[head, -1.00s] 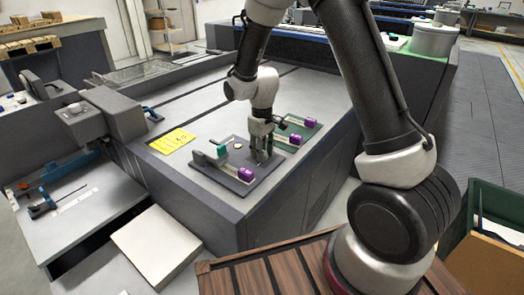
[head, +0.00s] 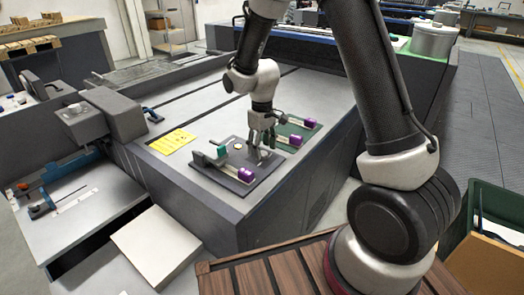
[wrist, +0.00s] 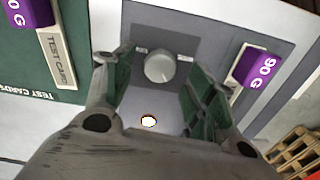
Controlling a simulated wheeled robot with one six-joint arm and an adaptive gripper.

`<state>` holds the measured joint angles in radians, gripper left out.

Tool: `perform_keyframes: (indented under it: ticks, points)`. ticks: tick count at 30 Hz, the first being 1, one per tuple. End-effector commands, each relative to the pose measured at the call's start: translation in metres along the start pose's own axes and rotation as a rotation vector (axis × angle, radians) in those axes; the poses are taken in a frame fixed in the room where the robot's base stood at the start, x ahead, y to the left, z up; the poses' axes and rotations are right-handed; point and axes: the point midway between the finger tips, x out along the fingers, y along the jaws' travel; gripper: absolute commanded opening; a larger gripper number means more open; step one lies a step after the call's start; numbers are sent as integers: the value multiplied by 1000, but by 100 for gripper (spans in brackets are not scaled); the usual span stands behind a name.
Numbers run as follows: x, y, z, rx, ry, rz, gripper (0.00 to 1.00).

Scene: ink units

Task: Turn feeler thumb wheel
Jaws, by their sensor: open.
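A round grey knob (wrist: 159,68), which looks like the thumb wheel, stands on a dark grey panel (wrist: 185,45) in the wrist view. My gripper (wrist: 158,72) is open, with one finger on each side of the knob and a visible gap to it in the picture. Nothing is held. I cannot tell how high the fingertips are above the panel. In the head view my gripper (head: 260,152) points down over the dark grey plate (head: 228,182) and the knob cannot be made out.
A green test card board (head: 312,130) with purple blocks lies behind. A yellow card (head: 173,140) lies left.

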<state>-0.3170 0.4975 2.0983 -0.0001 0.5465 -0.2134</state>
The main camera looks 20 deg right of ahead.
Motion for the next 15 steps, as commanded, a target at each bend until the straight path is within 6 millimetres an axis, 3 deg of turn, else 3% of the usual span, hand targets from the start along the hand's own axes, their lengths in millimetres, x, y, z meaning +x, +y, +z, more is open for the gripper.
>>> perform_keyframes:
  ticks: [9,15]
  points:
    - [-71,0,0,0,4,1,56]
    - [-95,0,0,0,2,0,56]
